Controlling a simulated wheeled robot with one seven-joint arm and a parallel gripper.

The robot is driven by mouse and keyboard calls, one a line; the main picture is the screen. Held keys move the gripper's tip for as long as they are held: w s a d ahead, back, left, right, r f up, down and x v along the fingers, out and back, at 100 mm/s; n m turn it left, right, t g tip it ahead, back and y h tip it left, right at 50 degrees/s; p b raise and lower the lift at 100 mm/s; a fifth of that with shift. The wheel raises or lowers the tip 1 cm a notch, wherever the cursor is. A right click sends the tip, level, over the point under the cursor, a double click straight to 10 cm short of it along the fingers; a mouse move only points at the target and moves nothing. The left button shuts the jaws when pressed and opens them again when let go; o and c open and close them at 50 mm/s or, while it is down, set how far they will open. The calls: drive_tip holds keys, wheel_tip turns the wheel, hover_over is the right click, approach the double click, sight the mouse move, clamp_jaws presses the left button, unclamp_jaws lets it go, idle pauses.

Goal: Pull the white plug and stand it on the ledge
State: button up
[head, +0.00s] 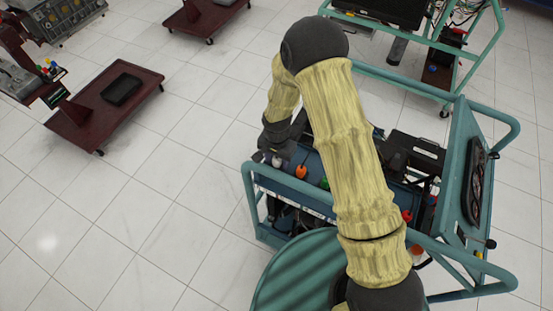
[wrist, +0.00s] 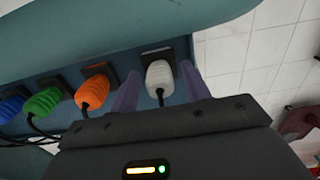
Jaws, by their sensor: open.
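The white plug (wrist: 160,76) sits in a dark square socket on the blue panel (wrist: 126,60) in the wrist view, with its black cable hanging from the near end. My gripper (wrist: 161,70) is open, with one purple finger on each side of the white plug. I cannot tell whether either finger touches it. In the head view the white plug (head: 277,161) is small beside my gripper (head: 268,158), which is partly hidden by my arm. I cannot make out for sure which surface is the ledge.
An orange plug (wrist: 92,91), a green plug (wrist: 43,101) and a blue plug (wrist: 10,108) stand in a row to the left. A teal rail (wrist: 120,22) crosses beyond the sockets. Dark red wheeled stands (head: 75,113) are off left, with open tiled floor between.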

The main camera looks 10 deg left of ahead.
drive_tip(key=shift+c, duration=0.5)
clamp_jaws()
drive_tip(key=shift+r, duration=0.2)
drive_tip(key=shift+r+p, duration=1.8)
drive_tip(key=shift+r, duration=1)
